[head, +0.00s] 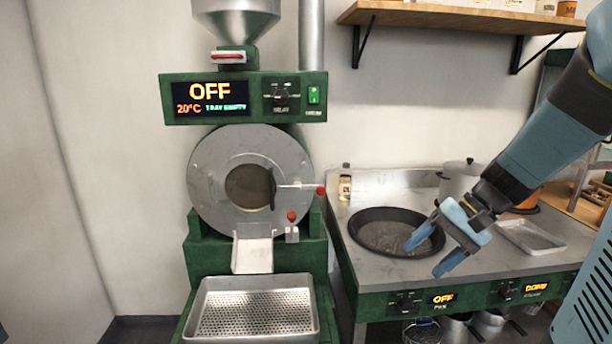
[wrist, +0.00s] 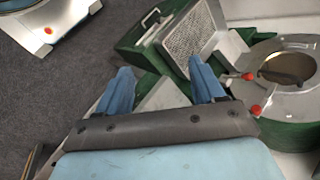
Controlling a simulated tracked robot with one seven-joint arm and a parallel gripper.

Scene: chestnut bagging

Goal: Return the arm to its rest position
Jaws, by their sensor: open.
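My gripper (head: 430,252) has blue fingers spread apart with nothing between them. In the head view it hangs at the end of my blue arm, which comes in from the upper right. It is in front of the right-hand counter and overlaps the right side of the dark round pan. In the wrist view my gripper (wrist: 168,88) shows its two blue fingers apart and empty. Whether the fingers touch the pan or counter cannot be told.
The dark pan (head: 375,236) rests on the metal counter (head: 345,205). A green roaster (head: 258,255) with an OFF display and a perforated tray (head: 255,313) stands to the left. A pot (head: 460,182) and a shallow tray (head: 532,238) are near my arm. A wall shelf (head: 450,17) is above.

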